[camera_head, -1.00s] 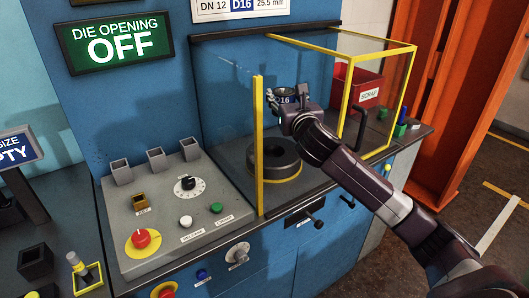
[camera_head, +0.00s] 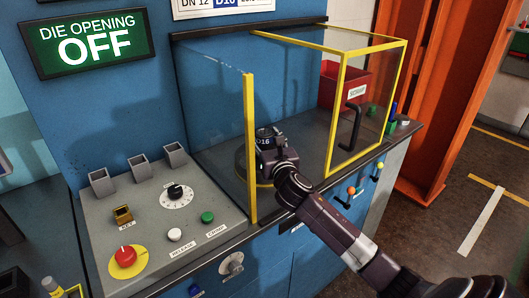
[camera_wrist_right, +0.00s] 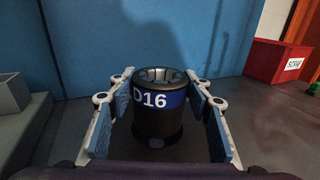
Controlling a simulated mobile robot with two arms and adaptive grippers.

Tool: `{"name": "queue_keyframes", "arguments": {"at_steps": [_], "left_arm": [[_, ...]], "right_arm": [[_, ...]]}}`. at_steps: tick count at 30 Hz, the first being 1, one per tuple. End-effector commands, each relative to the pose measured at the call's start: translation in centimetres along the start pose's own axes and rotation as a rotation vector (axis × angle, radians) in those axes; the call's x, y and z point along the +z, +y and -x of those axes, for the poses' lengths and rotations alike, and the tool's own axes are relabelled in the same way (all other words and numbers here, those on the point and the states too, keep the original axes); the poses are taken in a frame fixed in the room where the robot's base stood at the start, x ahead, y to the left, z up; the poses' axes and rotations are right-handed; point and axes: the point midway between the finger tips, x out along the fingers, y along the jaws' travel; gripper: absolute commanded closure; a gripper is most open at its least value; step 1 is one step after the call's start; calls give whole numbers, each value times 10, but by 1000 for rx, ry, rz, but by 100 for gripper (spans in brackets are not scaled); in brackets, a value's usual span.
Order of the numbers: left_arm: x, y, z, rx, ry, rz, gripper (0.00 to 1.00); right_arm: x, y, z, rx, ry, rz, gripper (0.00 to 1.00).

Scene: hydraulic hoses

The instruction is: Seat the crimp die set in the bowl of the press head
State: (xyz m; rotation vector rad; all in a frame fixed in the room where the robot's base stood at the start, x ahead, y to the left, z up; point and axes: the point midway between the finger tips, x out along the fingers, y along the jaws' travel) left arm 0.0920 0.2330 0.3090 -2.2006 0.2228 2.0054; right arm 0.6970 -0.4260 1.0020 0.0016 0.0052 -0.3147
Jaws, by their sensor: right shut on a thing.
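The crimp die set (camera_head: 264,136) is a dark cylinder with a blue band marked D16. My right gripper (camera_head: 271,148) is shut on it, inside the open front of the press guard. In the right wrist view the die set (camera_wrist_right: 157,120) stands upright between the two blue-padded fingers (camera_wrist_right: 157,88), its segmented top facing up. The press head (camera_head: 242,167), a black ring with a yellow edge, is mostly hidden behind my gripper. The die set appears over the bowl; I cannot tell its height above it. My left gripper is not in view.
The clear guard has yellow posts (camera_head: 250,150) close to the left of my gripper and a yellow-framed door (camera_head: 370,105) to the right. A red scrap bin (camera_head: 345,85) stands behind it. A grey control panel (camera_head: 150,225) is at left. A sign reads DIE OPENING OFF (camera_head: 92,40).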

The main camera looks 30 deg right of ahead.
Motion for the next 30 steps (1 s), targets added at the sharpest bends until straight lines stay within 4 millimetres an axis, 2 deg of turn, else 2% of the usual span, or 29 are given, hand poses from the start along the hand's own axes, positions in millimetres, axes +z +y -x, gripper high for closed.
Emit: {"name": "queue_keyframes", "arguments": {"at_steps": [1, 4, 12, 20, 21, 26, 30], "left_arm": [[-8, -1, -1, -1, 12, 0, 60], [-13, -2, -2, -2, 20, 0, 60], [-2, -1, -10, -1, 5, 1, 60], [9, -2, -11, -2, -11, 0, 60], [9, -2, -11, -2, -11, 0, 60], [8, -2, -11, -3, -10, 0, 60], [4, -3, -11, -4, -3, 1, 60]], "right_arm": [[-1, 0, 0, 1, -7, -1, 100], [-7, 0, 0, 0, -7, -1, 100], [-50, 0, 0, -1, 8, -4, 100], [-57, 2, 1, 1, 12, -6, 100], [-61, 2, 1, 0, 19, -6, 53], [-58, 1, 1, 0, 14, -4, 37], [-56, 0, 0, -1, 10, -3, 37]]}}
